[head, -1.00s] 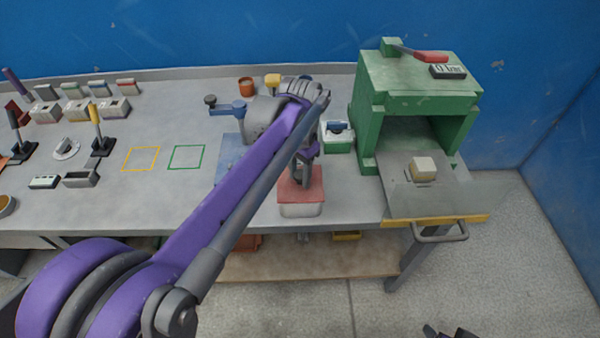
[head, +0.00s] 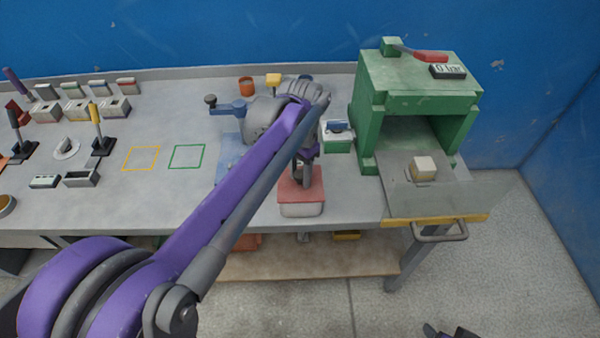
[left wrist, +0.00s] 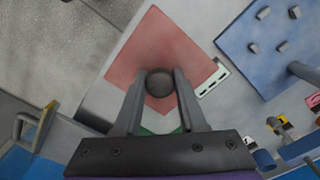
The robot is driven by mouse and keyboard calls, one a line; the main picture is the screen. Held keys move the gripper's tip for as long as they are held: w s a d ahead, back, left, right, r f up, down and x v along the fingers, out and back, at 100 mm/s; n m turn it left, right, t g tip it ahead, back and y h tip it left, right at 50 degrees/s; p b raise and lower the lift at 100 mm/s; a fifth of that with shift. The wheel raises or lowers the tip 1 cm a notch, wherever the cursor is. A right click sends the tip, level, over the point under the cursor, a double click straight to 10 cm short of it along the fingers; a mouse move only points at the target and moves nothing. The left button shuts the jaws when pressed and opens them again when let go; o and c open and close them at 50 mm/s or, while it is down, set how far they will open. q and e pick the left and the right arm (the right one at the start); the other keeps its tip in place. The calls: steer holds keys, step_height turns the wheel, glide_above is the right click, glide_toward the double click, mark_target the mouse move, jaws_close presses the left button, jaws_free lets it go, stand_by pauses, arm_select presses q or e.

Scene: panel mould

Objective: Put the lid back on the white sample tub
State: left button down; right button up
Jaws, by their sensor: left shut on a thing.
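The white sample tub (head: 302,210) stands near the front edge of the bench, right of the middle in the head view. The red square lid (head: 301,192) is over its top; no clear gap shows between them. The lid (left wrist: 148,48) also fills the middle of the left wrist view, with a round dark knob (left wrist: 159,83) on it. My left gripper (head: 299,178) is above the lid, its fingers shut on the knob from both sides. The lid hides the tub's rim and inside. Dark parts at the bottom edge seem to be my right gripper (head: 450,332), mostly cut off.
A green press (head: 420,85) stands at the right, with a plate (head: 440,195) reaching to the bench's front edge. A green-and-white box (head: 337,142) stands behind the tub. A blue board (head: 229,150) lies left of it, partly behind my arm. Yellow and green outlined squares are empty.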

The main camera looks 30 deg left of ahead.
arm_select(q)
steer(key=shift+f, duration=0.1)
stand_by(0.7)
steer(key=shift+c, duration=2)
jaws_free()
steer(key=shift+o, duration=0.2)
steer(key=o, duration=0.4)
steer(key=shift+c, duration=0.2)
